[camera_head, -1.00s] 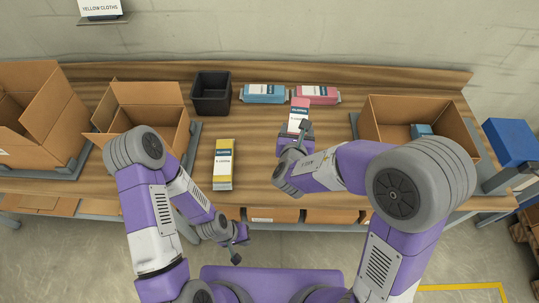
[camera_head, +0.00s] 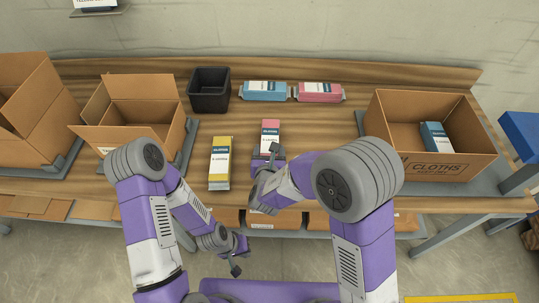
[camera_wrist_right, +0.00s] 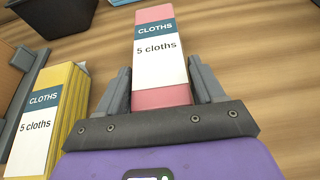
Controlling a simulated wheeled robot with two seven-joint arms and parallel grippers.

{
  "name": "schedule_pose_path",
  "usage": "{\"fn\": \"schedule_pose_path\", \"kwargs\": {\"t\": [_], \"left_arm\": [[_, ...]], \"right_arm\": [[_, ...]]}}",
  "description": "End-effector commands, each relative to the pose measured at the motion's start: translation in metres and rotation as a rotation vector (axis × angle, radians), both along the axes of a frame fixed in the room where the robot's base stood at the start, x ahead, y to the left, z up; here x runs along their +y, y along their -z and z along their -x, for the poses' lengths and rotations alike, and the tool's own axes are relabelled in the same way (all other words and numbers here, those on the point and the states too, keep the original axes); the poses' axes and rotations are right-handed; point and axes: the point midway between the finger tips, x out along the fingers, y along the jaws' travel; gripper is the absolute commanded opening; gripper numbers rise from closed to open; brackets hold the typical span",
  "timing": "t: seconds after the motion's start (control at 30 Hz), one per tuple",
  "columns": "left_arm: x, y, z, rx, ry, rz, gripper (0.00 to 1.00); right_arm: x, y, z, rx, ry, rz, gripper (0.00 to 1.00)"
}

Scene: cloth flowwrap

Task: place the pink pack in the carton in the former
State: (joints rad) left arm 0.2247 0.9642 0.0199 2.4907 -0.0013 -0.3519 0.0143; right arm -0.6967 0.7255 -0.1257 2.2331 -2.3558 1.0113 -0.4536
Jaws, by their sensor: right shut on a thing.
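My right gripper (camera_wrist_right: 162,85) is shut on a pink pack (camera_wrist_right: 161,45) labelled "CLOTHS 5 cloths". In the head view this pink pack (camera_head: 270,132) is held above the table, just right of a yellow pack (camera_head: 220,160). The open carton (camera_head: 435,166) marked "CLOTHS" stands at the right on a grey base, with a blue pack (camera_head: 436,137) inside. Another open carton (camera_head: 130,130) sits in a grey former at the left, its inside partly hidden by its flaps. My left gripper (camera_head: 238,258) is open and empty in front of the table.
A second pink pack (camera_head: 319,92) and a blue pack (camera_head: 265,91) lie at the back of the table. A black bin (camera_head: 209,92) stands beside them. Another open carton (camera_head: 30,115) is at the far left. The table between the pink pack and right carton is clear.

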Motion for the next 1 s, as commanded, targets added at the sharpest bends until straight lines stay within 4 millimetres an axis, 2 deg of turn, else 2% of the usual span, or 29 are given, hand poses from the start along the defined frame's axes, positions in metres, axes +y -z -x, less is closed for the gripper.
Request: {"fn": "schedule_pose_path", "kwargs": {"t": [0.03,0.43,0.47,0.6,1.0], "left_arm": [[0.0,0.0039,0.0001,0.0,0.0,0.0,0.0],[0.0,0.0081,0.0,0.0,0.0,0.0,0.0],[0.0,0.007,0.0001,0.0,0.0,0.0,0.0],[0.0001,0.0062,0.0001,0.0,0.0,0.0,0.0],[0.0001,-0.0001,0.0,0.0,0.0,0.0,0.0]], "right_arm": [[-0.0003,0.0068,-0.0001,0.0,0.001,0.001,0.37],[-0.0003,0.01,-0.0002,-0.002,0.0,-0.001,0.37],[-0.0003,0.009,-0.0002,-0.001,0.0,-0.001,0.72],[-0.0003,0.0084,-0.0001,-0.001,0.001,-0.001,0.93],[-0.0003,0.003,0.0,-0.001,0.0,-0.001,0.93]]}}
